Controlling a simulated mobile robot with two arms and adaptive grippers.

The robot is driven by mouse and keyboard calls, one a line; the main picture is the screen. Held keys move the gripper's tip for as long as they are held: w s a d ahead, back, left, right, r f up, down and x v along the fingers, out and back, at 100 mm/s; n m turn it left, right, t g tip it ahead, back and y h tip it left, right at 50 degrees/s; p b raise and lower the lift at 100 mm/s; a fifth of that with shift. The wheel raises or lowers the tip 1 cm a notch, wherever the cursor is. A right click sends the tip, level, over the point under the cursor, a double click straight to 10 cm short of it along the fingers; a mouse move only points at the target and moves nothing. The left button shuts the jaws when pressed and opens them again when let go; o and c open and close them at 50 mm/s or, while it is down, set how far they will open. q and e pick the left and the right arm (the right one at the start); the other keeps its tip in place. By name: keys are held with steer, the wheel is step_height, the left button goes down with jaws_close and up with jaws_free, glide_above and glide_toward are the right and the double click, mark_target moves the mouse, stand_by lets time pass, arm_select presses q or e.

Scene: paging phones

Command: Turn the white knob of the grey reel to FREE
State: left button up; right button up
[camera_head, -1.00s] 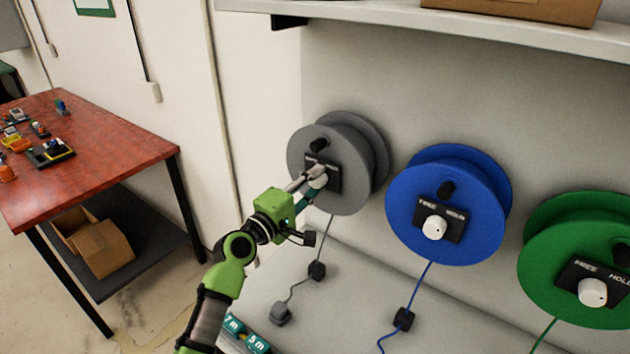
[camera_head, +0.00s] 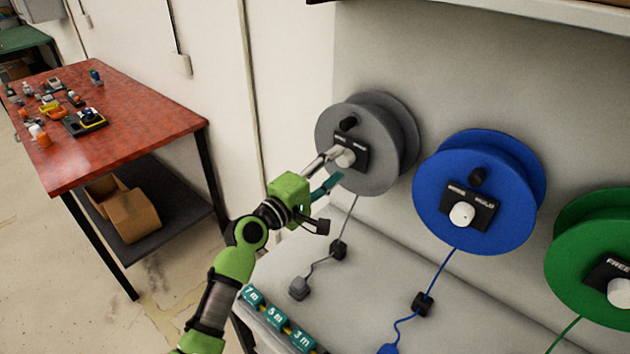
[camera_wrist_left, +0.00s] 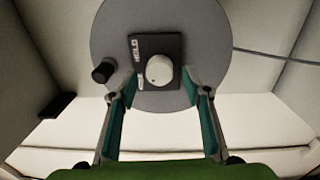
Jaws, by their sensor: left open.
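The grey reel (camera_head: 385,180) is mounted on the wall at the left of a row of reels. It carries a black plate (camera_head: 360,148) with two labels and a white knob (camera_head: 345,158). My left gripper (camera_head: 334,169) is in front of this knob with its fingers spread. In the left wrist view the white knob (camera_wrist_left: 159,69) lies ahead, between the open fingertips (camera_wrist_left: 153,88), with gaps on both sides. One label reads HOLD; the other is too small to read. The knob's pointer direction cannot be told. My right gripper is not in view.
A black crank handle (camera_wrist_left: 103,72) sticks out beside the plate, near one finger. A blue reel (camera_head: 500,220) and a green reel (camera_head: 575,265) hang to the right. A grey cord (camera_head: 352,212) hangs below the grey reel. A red table (camera_head: 130,150) stands at left.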

arm_select(q)
steer(key=v, duration=0.8)
steer(key=shift+s+a, duration=0.25)
steer(key=shift+s, duration=0.05)
steer(key=shift+f, duration=0.1)
